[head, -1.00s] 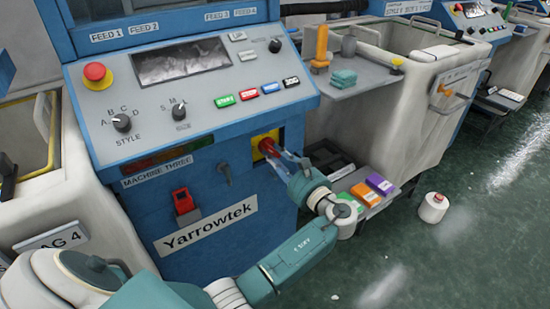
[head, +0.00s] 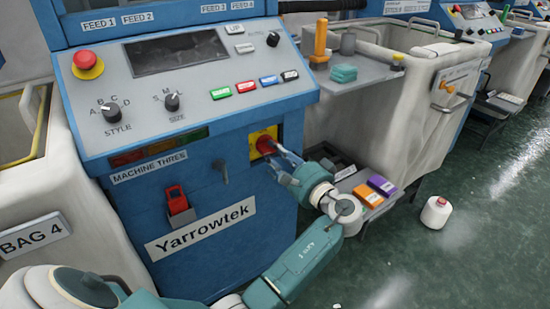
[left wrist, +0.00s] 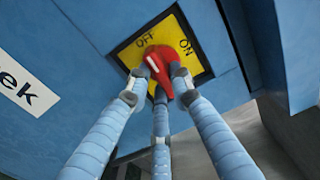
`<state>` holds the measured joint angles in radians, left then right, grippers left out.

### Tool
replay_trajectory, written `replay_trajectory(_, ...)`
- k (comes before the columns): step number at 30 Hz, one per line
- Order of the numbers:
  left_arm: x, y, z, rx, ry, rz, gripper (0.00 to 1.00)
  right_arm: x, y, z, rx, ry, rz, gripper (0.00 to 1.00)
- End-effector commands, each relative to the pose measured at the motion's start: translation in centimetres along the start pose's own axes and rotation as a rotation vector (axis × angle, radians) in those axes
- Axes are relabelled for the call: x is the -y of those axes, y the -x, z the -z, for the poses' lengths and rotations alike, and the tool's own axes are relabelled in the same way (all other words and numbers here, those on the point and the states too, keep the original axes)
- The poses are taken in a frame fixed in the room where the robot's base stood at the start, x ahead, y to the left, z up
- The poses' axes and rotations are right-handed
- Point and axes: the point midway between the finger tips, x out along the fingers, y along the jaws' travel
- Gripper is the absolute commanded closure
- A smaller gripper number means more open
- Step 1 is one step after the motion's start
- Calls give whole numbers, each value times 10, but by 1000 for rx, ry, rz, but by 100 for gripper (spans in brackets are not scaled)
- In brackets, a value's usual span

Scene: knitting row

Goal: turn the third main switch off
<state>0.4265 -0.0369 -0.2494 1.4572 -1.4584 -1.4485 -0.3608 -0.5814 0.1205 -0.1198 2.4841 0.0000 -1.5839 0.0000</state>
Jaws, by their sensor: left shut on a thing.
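Machine three (head: 230,180) is a blue cabinet with the label "MACHINE THREE" on its front. Its main switch is a red knob (head: 264,144) on a yellow plate (head: 256,134) at the cabinet's right side. My left gripper (head: 273,156) reaches it from the front right, with its fingers shut on the knob. In the left wrist view the fingers (left wrist: 161,85) close around the red knob (left wrist: 157,62). The white mark on the knob points up toward OFF, left of ON on the yellow plate (left wrist: 196,60). The screen (head: 177,53) is dark. My right gripper is not in view.
A red emergency button (head: 87,65), dials and coloured buttons are on the sloped panel. A red padlock-like part (head: 177,200) hangs on the front. A shelf with coloured boxes (head: 368,195) stands right of the arm. A white cone (head: 436,212) stands on the green floor.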

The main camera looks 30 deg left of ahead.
Motion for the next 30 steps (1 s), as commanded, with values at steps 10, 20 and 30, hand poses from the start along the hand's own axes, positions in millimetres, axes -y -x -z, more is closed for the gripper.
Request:
replay_trajectory(10, -1, 0, 0, 1, 64, -2, 100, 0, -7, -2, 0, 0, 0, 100)
replay_trajectory(20, 0, 0, 0, 1, 67, -2, 100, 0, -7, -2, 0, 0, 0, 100)
replay_trajectory(30, 0, 0, 0, 1, 66, -1, 59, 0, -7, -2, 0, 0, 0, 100)
